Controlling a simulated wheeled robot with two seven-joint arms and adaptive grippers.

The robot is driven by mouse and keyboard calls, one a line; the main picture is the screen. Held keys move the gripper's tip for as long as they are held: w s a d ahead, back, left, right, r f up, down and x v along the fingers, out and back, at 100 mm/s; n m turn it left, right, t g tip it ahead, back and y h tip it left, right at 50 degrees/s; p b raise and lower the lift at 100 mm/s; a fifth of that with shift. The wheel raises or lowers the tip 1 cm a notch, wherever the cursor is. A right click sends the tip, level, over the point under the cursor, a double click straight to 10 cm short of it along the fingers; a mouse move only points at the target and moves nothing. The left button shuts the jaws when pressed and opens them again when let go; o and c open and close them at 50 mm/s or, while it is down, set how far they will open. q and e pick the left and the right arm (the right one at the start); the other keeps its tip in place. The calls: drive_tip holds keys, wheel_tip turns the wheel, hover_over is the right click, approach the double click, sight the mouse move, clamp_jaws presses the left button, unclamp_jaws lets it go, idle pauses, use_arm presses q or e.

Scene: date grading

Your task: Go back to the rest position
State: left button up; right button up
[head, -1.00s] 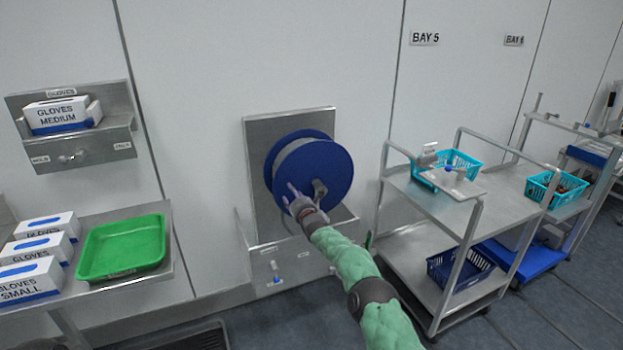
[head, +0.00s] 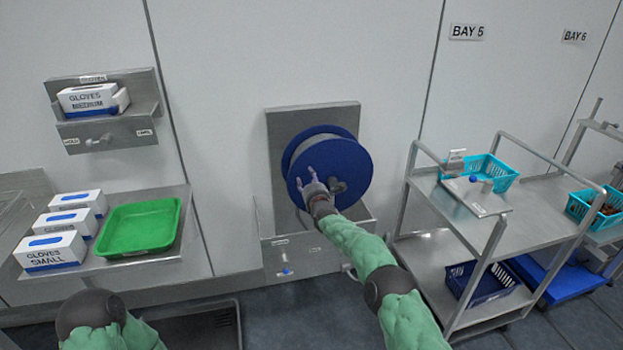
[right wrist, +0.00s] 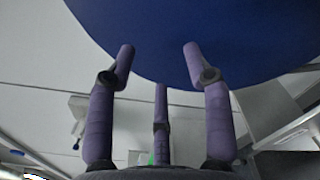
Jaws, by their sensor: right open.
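My right gripper (head: 307,178) is in front of the blue reel (head: 345,165) on the wall in the head view. In the right wrist view my right gripper (right wrist: 158,60) has its purple fingers spread, with nothing between them. The blue disc of the reel (right wrist: 200,30) fills the top of that view beyond the fingertips; I cannot tell whether they touch it. Part of my left arm shows at the bottom left of the head view, but its gripper is out of the picture.
A steel shelf with a green tray (head: 101,243) and glove boxes (head: 52,251) stands at left. A steel cart (head: 540,205) with a turquoise basket (head: 497,168) and a dark blue crate (head: 513,286) stands at right. Floor shows between them.

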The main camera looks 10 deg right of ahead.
drive_tip(key=shift+d+r, duration=0.1)
drive_tip(key=shift+r, duration=0.05)
drive_tip(key=s+f+m+g, duration=0.2)
drive_tip(key=s+f+m, duration=0.2)
drive_tip(key=f, duration=0.6)
drive_tip(key=s+f+m+g, duration=0.3)
drive_tip(key=s+f+m, duration=0.15)
drive_tip(key=f, duration=0.45)
drive_tip(key=s+a+f+m+g+y+p, duration=0.1)
drive_tip(key=s+f+m+g, duration=0.45)
drive_tip(key=s+f, duration=0.9)
drive_tip(key=s+a+f+m+g, duration=0.1)
drive_tip(key=s+m+g, duration=0.2)
drive_tip(key=s+m, duration=0.5)
drive_tip(key=s+a+f+m+g+y+p, duration=0.1)
drive_tip(key=s+m+g, duration=0.3)
drive_tip(key=s, duration=2.8)
drive_tip(key=f+m, duration=0.1)
drive_tip(key=m, duration=0.3)
drive_tip(key=shift+s+f, duration=0.2)
drive_tip(key=shift+f, duration=0.05)
